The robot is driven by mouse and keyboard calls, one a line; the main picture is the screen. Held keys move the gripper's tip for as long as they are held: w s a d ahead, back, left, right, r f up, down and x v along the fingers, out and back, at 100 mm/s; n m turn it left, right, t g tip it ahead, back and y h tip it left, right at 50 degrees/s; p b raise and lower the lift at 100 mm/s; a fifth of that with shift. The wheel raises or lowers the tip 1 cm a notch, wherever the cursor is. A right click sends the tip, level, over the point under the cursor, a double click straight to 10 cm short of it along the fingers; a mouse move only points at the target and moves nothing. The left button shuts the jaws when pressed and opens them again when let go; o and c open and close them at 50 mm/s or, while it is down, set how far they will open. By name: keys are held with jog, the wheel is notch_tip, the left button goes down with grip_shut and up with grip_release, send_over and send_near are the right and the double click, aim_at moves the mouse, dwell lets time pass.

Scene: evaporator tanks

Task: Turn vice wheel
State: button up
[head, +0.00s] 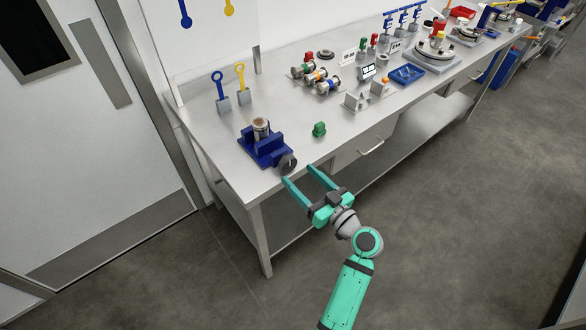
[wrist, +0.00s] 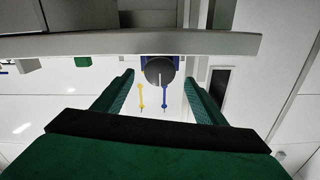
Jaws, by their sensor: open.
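A blue vice (head: 258,149) stands near the left front corner of the steel bench, with a metal cylinder (head: 261,127) upright in it. Its dark round wheel (head: 287,164) faces the bench's front edge. My gripper (head: 299,175) is open and empty at that edge, with its teal fingers pointing toward the wheel. In the wrist view the wheel (wrist: 157,67) appears between the two fingertips, seemingly beyond them, with a pale line on its face. I see no contact, but the exact gap is unclear. The bench edge hides part of the vice in the wrist view.
The bench edge (wrist: 60,46) crosses the wrist view. A green block (head: 319,129) stands right of the vice. Blue and yellow tools (head: 240,78) stand behind it. Valves, a blue tray (head: 407,74) and other fittings fill the far bench. The floor in front is clear.

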aim_at(290, 166)
jog(key=shift+x, duration=2.35)
jog(key=c, duration=1)
jog(key=shift+c, duration=0.2)
